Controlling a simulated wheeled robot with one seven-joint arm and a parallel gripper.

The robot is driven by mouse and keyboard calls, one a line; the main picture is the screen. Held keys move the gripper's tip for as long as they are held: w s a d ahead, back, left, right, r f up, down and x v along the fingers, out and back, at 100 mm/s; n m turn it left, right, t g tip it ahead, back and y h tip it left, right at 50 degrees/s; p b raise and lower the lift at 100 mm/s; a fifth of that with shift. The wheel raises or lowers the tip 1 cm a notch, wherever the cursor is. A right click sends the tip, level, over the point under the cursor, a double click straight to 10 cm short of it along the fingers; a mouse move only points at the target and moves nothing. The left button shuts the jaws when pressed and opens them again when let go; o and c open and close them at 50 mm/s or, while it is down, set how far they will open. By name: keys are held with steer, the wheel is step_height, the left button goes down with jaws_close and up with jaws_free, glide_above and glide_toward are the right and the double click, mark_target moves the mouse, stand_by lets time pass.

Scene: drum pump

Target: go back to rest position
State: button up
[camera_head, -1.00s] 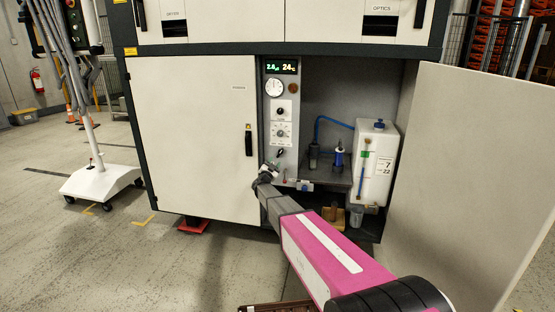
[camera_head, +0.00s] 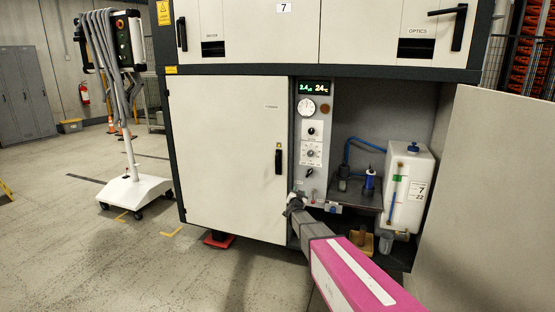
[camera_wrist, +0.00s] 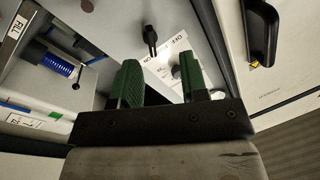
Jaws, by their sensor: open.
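My gripper (camera_head: 296,203) is in front of the lower part of the grey control panel (camera_head: 312,130), at the left edge of the open cabinet bay. In the wrist view its two green fingers (camera_wrist: 158,84) stand apart with nothing between them. Beyond the fingers a black switch lever (camera_wrist: 150,40) shows on the labelled panel, apart from them. My pink and grey arm reaches up to the gripper from the bottom right of the head view. Part of the panel's lower end is hidden behind the gripper.
An open door (camera_head: 492,200) stands on the right, close to my arm. A closed door (camera_head: 225,150) is on the left. A wheeled stand (camera_head: 133,190) stands farther left on open floor.

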steer(key=s+f+n+g+y, duration=0.3)
steer(key=s+g, duration=0.2)
steer(key=s, duration=0.5)
steer(key=s+f+n+g+y, duration=0.2)
steer(key=s+f+n+g, duration=0.15)
steer(key=s, duration=0.65)
steer(key=s+d+g, duration=0.2)
steer(key=s+g, duration=0.1)
steer(key=s, duration=0.5)
steer(key=s+d+g+h, duration=0.1)
steer(key=s+d+g, duration=0.1)
steer(key=s, duration=0.6)
steer(key=s+d+f+g, duration=0.1)
steer(key=s+d+g, duration=0.2)
steer(key=s+g, duration=0.2)
steer(key=s, duration=0.3)
steer(key=shift+s+h, duration=0.25)
steer(key=shift+h, duration=0.15)
steer(key=shift+f, duration=0.1)
